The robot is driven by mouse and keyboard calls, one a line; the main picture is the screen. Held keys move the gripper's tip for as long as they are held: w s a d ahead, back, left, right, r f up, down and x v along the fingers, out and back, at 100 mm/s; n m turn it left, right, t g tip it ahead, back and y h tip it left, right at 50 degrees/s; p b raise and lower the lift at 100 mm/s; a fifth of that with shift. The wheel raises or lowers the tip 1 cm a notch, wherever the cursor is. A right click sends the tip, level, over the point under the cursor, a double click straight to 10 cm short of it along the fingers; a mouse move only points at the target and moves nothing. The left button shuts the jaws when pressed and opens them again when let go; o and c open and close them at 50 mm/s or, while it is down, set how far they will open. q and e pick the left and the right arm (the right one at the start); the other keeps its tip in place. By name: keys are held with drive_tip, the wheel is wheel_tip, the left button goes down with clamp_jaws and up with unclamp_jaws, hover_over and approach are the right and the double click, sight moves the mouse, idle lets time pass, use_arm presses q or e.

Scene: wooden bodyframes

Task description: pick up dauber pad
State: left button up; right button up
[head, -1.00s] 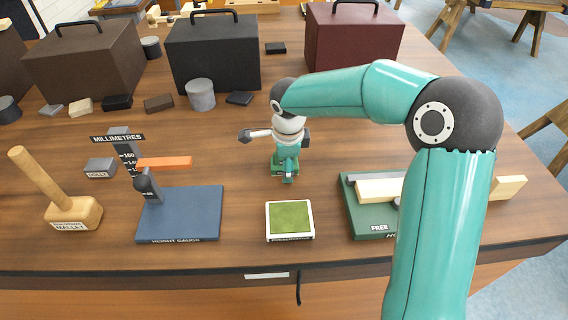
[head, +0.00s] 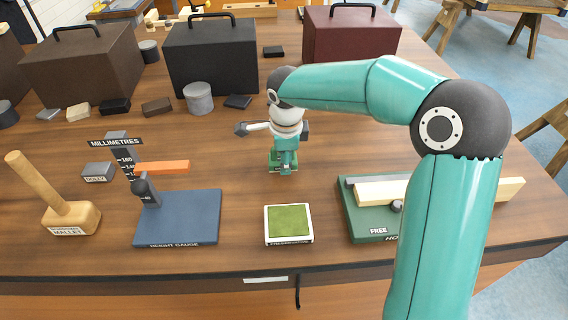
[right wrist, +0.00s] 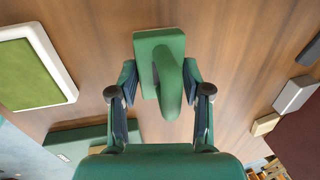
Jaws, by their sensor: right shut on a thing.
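The dauber pad (right wrist: 160,50), a green block with a rounded green handle, is between the fingers of my right gripper (right wrist: 163,88) in the right wrist view. The gripper is shut on its handle. In the head view my right gripper (head: 285,152) points down over the middle of the bench, and the dauber pad (head: 277,167) shows in part under it. Whether the pad touches the bench top I cannot tell. My left gripper is not in view.
A white-rimmed tray with a green pad (head: 289,223) lies nearer the front edge. A blue height gauge (head: 178,222) and a mallet (head: 72,216) stand left. A green board (head: 357,216) with a wooden bar lies right. Cases (head: 212,58) line the back.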

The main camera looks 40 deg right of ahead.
wheel_tip(320, 180, up, 17)
drive_tip(key=p, duration=0.1)
idle(0.3)
drive_tip(key=shift+r, duration=0.1)
drive_tip(key=o, duration=0.6)
drive_tip(key=c, duration=0.4)
drive_tip(key=shift+c, duration=0.3)
